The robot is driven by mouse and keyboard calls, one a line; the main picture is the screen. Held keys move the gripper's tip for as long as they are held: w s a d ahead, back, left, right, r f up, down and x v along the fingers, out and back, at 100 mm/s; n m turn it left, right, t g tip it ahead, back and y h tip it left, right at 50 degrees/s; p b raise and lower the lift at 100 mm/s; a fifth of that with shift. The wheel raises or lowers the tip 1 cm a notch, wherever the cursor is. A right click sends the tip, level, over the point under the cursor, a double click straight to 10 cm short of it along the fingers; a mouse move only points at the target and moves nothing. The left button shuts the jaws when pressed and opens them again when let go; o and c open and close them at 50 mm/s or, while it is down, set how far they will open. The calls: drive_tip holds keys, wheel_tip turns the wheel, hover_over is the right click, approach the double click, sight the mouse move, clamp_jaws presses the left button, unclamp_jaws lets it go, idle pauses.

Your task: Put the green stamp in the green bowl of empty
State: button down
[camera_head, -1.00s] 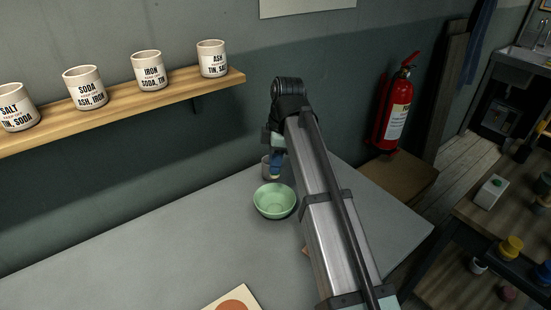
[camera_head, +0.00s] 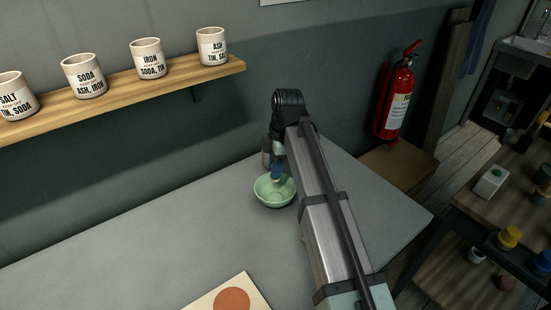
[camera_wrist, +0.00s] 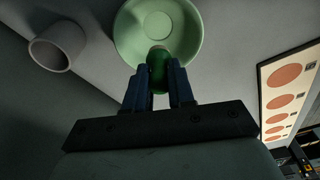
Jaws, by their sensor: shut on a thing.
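The green bowl (camera_head: 274,192) stands upright on the grey table behind my arm; it also shows at the top of the wrist view (camera_wrist: 186,38). My gripper (camera_wrist: 159,78) is shut on the green stamp (camera_wrist: 157,66), a small dark green piece between the blue fingers. In the wrist view the stamp overlaps the near part of the bowl. In the head view my gripper (camera_head: 277,178) is at the bowl's rear rim, and the stamp is too small to make out there. I cannot tell its exact height over the bowl.
A grey cup (camera_wrist: 58,46) stands beside the bowl. A card with orange discs (camera_head: 232,299) lies at the table's front. A shelf (camera_head: 120,100) with labelled cups hangs on the wall. A fire extinguisher (camera_head: 397,100) and a side bench (camera_head: 490,205) are at right. The table's left part is clear.

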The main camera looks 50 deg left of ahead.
drive_tip(key=shift+f, duration=2.55)
drive_tip(key=c, duration=0.9)
unclamp_jaws()
drive_tip(key=shift+r, duration=0.1)
drive_tip(key=shift+r, duration=3.4)
